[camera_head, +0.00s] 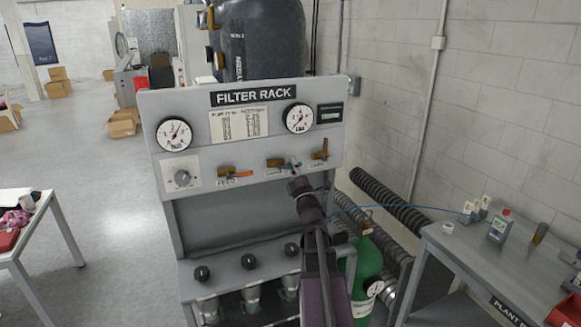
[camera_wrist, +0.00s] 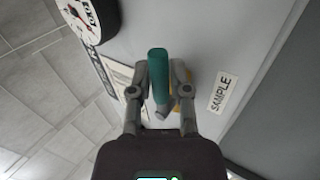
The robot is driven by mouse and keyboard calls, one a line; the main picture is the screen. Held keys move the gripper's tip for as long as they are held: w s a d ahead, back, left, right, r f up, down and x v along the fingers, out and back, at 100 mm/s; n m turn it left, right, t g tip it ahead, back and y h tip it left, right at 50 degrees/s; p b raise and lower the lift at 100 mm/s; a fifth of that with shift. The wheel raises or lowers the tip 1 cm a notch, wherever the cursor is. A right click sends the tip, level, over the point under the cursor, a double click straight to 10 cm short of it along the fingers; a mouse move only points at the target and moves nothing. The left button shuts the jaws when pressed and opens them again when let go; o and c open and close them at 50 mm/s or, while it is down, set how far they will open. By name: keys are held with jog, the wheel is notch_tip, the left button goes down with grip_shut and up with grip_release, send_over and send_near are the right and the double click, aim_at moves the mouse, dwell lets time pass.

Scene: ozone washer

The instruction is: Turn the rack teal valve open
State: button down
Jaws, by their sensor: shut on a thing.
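The rack teal valve shows as a short teal handle (camera_head: 295,163) on a brass body (camera_head: 277,163), the middle valve on the front of the filter rack. In the wrist view the teal handle (camera_wrist: 158,68) lies lengthwise between the two fingers of my gripper (camera_wrist: 159,80). The fingers are shut on it from both sides. In the head view my gripper (camera_head: 296,178) reaches up to the valve from below and partly covers the area around it.
A green cylinder (camera_head: 367,262) stands at lower right, beside a side table (camera_head: 455,245). Floor at left is open.

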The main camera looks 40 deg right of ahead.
jog(key=c, duration=0.6)
grip_release()
jog(key=shift+d+f, duration=0.1)
jog(key=shift+o, duration=0.2)
jog(key=shift+s, duration=0.15)
